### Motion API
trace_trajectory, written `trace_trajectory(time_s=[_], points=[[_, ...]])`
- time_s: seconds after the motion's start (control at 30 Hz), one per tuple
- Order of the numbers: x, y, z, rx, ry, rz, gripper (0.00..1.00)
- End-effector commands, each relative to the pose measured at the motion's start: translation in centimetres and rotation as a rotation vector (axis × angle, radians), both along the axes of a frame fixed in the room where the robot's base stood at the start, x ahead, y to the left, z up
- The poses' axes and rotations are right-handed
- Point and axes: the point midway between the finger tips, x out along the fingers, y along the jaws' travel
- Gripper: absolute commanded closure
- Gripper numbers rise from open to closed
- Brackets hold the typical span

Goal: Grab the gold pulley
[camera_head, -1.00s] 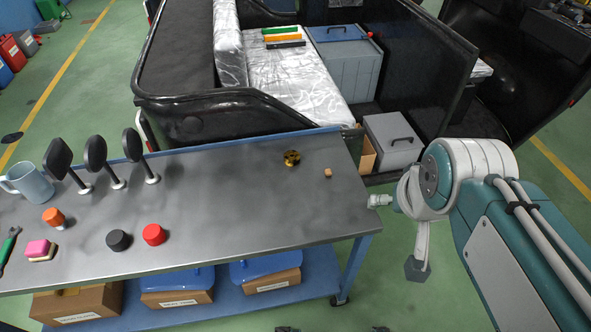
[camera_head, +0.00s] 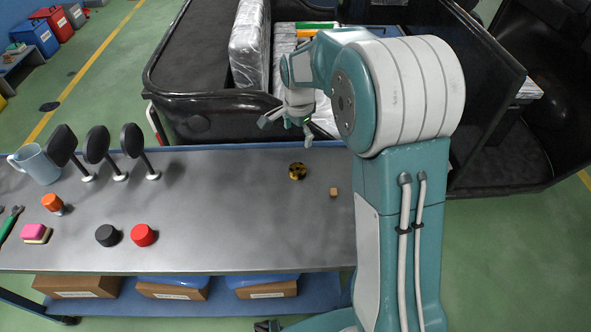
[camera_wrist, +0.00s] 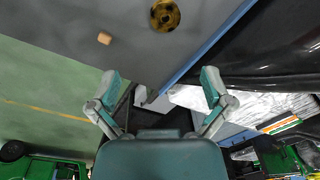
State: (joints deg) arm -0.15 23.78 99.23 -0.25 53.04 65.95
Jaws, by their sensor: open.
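The gold pulley (camera_head: 297,171) lies on the grey metal table (camera_head: 230,215), toward its back right part.
A small wooden cube (camera_head: 334,192) lies right of the pulley. A red knob (camera_head: 143,235), a black knob (camera_head: 107,235), several black mirrors and a mug (camera_head: 36,164) stand to the left. The black vehicle body (camera_head: 205,110) is behind the table.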

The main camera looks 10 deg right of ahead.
Motion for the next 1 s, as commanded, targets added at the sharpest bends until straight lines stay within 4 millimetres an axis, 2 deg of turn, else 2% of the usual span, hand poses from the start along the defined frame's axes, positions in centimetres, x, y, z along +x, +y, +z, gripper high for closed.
trace_trajectory(time_s=[0.03,0.1,0.2,0.3,0.37,0.6,0.87,1.0], points=[[0.9,-0.3,-1.8,0.004,0.022,-0.045,0.0],[1.9,-0.5,-3.4,0.008,0.041,-0.102,0.0],[2.7,-0.6,-5.1,0.011,0.059,-0.157,0.0],[3.1,-0.7,-6.0,0.012,0.067,-0.185,0.0],[3.1,-0.6,-6.5,0.012,0.07,-0.191,0.0],[3.1,-0.4,-10.3,0.009,0.071,-0.19,0.0],[2.8,-0.4,-12.6,0.009,0.071,-0.189,0.0],[2.4,-0.4,-14.9,0.01,0.071,-0.189,0.0]])
